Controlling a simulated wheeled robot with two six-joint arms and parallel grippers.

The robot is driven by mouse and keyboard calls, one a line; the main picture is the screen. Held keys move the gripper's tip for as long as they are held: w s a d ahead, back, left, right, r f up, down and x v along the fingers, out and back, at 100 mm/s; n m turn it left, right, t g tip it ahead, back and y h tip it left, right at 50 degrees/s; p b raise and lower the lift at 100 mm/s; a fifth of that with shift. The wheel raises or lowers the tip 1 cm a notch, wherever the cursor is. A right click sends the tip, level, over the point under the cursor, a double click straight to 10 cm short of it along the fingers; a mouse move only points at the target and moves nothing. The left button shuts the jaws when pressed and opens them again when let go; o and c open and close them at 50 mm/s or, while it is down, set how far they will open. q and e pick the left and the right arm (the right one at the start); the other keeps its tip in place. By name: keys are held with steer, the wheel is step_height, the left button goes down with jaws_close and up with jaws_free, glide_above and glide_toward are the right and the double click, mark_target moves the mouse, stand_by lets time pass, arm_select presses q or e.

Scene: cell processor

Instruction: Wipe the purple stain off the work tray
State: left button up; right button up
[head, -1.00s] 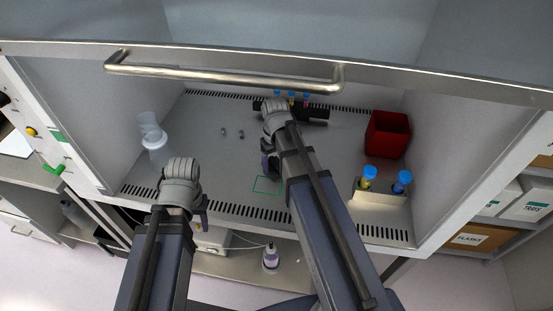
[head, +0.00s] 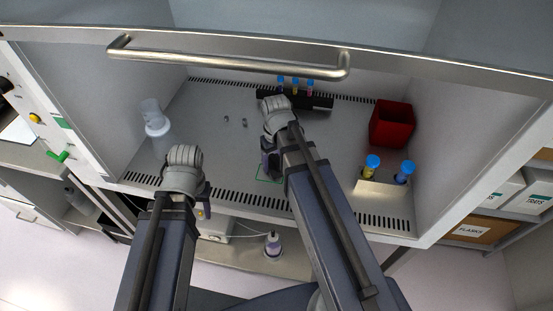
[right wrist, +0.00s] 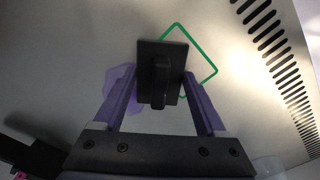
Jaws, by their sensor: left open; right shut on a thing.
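The work tray (head: 205,125) is the grey metal floor of the cabinet. My right gripper (right wrist: 160,75) is shut on a dark rectangular wiping pad (right wrist: 150,52) with a raised grip, held over or on the tray; I cannot tell whether it touches. The purple stain (right wrist: 118,82) shows in the right wrist view just left of the pad, partly hidden by the left finger. A green outlined square (right wrist: 205,54) lies to the pad's right, partly covered by it. In the head view my right arm hides the pad and stain. My left gripper (head: 202,204) is open near the tray's front edge.
A dark rack with capped tubes (head: 295,99) stands at the back. A red bin (head: 391,124) and a holder with blue-capped tubes (head: 383,190) stand right. Clear cups (head: 156,125) stand left. Small metal pieces (head: 244,123) lie mid-tray. A handled sash (head: 230,70) crosses above.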

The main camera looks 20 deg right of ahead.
mark_target(278, 154)
steer(key=shift+w, duration=0.1)
steer(key=shift+w+d+f, duration=0.1)
steer(key=shift+w+d, duration=0.25)
steer(key=shift+w, duration=0.2)
steer(key=shift+w+d, duration=0.3)
steer(key=shift+w, duration=0.2)
steer(key=shift+w+d, duration=0.15)
steer(key=shift+w, duration=0.05)
steer(key=shift+w, duration=0.1)
steer(key=shift+w+d, duration=0.45)
steer(key=shift+w, duration=0.2)
steer(key=shift+w+d, duration=0.4)
steer(key=shift+w, duration=0.25)
steer(key=shift+w+d, duration=0.4)
steer(key=shift+w, duration=0.25)
steer(key=shift+w+d, duration=0.35)
steer(key=shift+w, duration=0.3)
